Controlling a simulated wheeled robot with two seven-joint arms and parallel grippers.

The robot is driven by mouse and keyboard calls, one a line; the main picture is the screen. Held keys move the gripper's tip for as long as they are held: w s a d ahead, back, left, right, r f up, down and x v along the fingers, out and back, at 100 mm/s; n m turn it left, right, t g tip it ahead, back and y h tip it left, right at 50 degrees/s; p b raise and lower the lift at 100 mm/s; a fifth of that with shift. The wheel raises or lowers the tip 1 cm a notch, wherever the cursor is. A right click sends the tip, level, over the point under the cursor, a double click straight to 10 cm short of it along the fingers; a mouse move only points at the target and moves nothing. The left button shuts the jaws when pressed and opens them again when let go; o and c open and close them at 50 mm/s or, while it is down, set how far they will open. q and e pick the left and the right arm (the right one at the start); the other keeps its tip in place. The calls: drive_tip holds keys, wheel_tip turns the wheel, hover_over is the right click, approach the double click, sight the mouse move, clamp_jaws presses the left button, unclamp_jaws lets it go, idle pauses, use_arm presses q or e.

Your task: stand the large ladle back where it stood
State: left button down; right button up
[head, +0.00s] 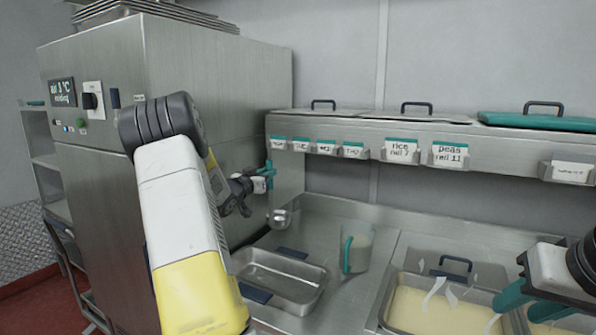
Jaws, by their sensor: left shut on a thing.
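The large ladle (281,219) hangs upright in the head view, its round steel bowl low and its thin handle running up to my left gripper. My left gripper (268,173), with teal fingers, is shut on the upper handle beside the steel cabinet. The bowl appears just above the steel counter, behind the empty pan; whether it touches anything is unclear. The fingers hide the handle's top. My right gripper (530,304) is at the lower right, its teal fingers apart with nothing seen between them, over the right side of the pale-filled pan.
A steel pan (282,262) lies on the counter, with a measuring jug (357,250) to its right. A steaming pan (440,306) of pale contents is at the front right. A labelled ledge (370,127) with lids runs behind. The tall steel cabinet (220,90) bounds the left.

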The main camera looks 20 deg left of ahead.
use_arm(q)
wheel_tip(320, 180, down, 7)
drive_tip(key=shift+r, duration=0.2)
idle(0.4)
drive_tip(key=shift+f, duration=0.65)
idle(0.3)
drive_tip(key=c, duration=1.2)
unclamp_jaws()
